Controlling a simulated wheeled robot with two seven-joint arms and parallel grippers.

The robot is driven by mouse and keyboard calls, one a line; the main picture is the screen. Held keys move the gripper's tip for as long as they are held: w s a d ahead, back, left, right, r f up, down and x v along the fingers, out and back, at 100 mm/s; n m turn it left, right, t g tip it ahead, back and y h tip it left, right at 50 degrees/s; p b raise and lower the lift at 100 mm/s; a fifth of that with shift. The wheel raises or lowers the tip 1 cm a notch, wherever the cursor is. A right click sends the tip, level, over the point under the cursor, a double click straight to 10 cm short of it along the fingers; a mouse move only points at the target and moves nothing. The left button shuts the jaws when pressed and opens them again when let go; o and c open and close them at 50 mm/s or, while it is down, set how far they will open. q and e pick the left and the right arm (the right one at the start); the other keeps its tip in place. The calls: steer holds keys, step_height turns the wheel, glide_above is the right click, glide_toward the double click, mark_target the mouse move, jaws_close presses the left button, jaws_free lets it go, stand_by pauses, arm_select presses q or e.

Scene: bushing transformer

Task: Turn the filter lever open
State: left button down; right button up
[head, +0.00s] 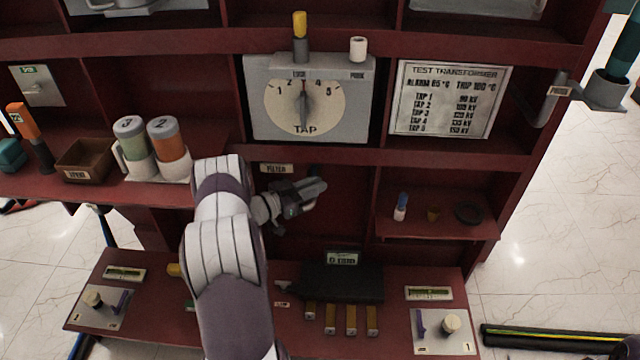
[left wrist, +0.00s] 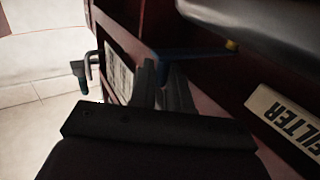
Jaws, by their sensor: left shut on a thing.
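The filter lever shows in the left wrist view as a dark blue bar (left wrist: 195,53) with a small yellow part at one end. The FILTER label (head: 276,168) is on the red panel below the tap dial; it also shows in the left wrist view (left wrist: 290,120). My left gripper (head: 314,188) is just below and right of this label, shut on the lever. In the left wrist view its fingers (left wrist: 162,80) meet the blue bar. In the head view my gripper hides most of the lever. My right gripper is in neither view.
The tap dial (head: 304,104) is above my gripper. A small shelf (head: 440,228) with little parts is to the right. A dark box (head: 342,282) stands on the lower ledge. Two numbered canisters (head: 168,148) stand left of my arm.

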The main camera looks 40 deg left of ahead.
arm_select(q)
steer(key=shift+s+a+r, duration=0.1)
steer(key=shift+a+r, duration=0.1)
steer(key=shift+a, duration=0.3)
steer(key=c, duration=1.4)
jaws_free()
steer(key=shift+o, duration=0.7)
steer(key=shift+f, duration=0.15)
steer(key=w+d+r+p, duration=0.2)
steer(key=d+r+p, duration=0.3)
steer(key=d+r, duration=0.6)
steer(key=shift+d, duration=0.3)
